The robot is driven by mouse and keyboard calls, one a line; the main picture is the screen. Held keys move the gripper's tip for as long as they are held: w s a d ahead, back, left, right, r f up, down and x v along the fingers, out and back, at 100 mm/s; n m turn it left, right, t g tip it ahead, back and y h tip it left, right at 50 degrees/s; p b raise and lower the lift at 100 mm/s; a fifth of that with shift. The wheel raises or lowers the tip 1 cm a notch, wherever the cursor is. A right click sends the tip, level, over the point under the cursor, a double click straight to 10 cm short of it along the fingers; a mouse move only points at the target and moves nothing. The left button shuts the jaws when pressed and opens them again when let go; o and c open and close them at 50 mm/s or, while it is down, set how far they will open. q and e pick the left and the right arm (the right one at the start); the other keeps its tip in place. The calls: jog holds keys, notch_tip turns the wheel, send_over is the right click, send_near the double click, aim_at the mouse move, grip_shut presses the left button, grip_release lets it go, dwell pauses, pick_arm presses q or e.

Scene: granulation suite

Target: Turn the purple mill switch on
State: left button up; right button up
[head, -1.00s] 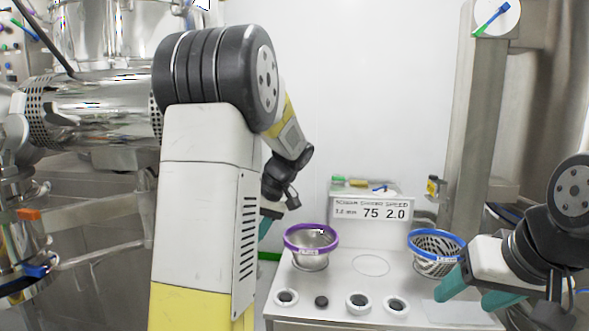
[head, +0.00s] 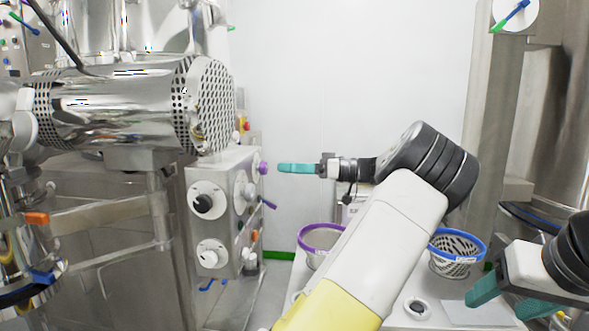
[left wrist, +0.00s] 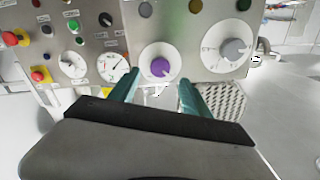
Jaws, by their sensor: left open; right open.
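The purple mill switch (head: 263,168) is a round purple knob that sticks out from the side of a steel control box. In the left wrist view the purple knob (left wrist: 160,67) sits on a white round plate on the panel, between and beyond my fingertips. My left gripper (head: 280,168) is open and points at the knob from the right, with a small gap in the head view. Its teal fingers (left wrist: 158,82) frame the knob in the left wrist view. My right gripper (head: 497,300) is open and empty at the lower right, beside the blue-rimmed basket.
The control box (head: 222,180) also carries black and grey dials. A gauge (left wrist: 113,67), a grey knob (left wrist: 234,50) and red buttons (left wrist: 38,76) flank the switch. A purple-rimmed bowl (head: 318,232) and a blue-rimmed basket (head: 457,250) stand on the bench. A perforated drum (head: 140,100) is above left.

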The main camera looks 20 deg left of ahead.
aim_at(267, 168)
pick_arm(q)
jog(key=x, duration=0.5)
jog(key=shift+a, duration=0.15)
grip_shut()
